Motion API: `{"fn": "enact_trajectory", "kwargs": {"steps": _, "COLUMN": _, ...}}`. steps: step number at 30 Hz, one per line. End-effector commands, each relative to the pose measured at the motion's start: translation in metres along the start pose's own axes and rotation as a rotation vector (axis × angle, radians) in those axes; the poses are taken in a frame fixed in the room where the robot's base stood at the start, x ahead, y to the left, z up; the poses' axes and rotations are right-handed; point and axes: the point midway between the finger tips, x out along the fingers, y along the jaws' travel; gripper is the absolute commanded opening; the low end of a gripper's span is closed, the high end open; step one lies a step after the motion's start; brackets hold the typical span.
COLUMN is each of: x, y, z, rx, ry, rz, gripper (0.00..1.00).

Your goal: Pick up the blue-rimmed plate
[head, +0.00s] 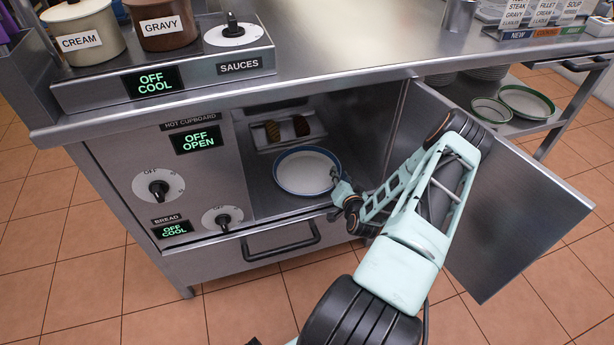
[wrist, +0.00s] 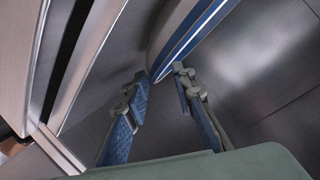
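The blue-rimmed plate (head: 305,172) is white with a blue rim and lies on the floor of the open hot cupboard (head: 262,200). My gripper (head: 338,190) is at the plate's right edge, inside the cupboard opening. In the wrist view the plate's rim (wrist: 187,38) comes down from the top toward the gap between my two blue-padded fingers (wrist: 158,85). The fingers are apart, one on each side of the rim's near end. A clear gap shows on the left; whether the right fingertip touches the plate I cannot tell.
The cupboard door (head: 510,195) stands open on the right, close beside my arm. A tray with two brown pieces (head: 287,133) sits behind the plate. Green-rimmed plates (head: 527,102) are on a shelf at the right. The steel counter (head: 350,55) overhangs the cupboard.

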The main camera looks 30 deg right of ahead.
Motion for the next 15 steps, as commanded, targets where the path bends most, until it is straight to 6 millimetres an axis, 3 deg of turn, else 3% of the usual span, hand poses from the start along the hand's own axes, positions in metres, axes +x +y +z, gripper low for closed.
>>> {"fn": "enact_trajectory", "kwargs": {"steps": 10, "x": 0.0087, "y": -0.0003, "z": -0.0001, "rx": 0.001, "ry": -0.001, "rz": 0.000, "gripper": 0.23}}
{"fn": "enact_trajectory", "kwargs": {"steps": 15, "x": 0.0086, "y": -0.0002, "z": -0.0001, "rx": 0.000, "ry": -0.001, "rz": 0.000, "gripper": 0.04}}
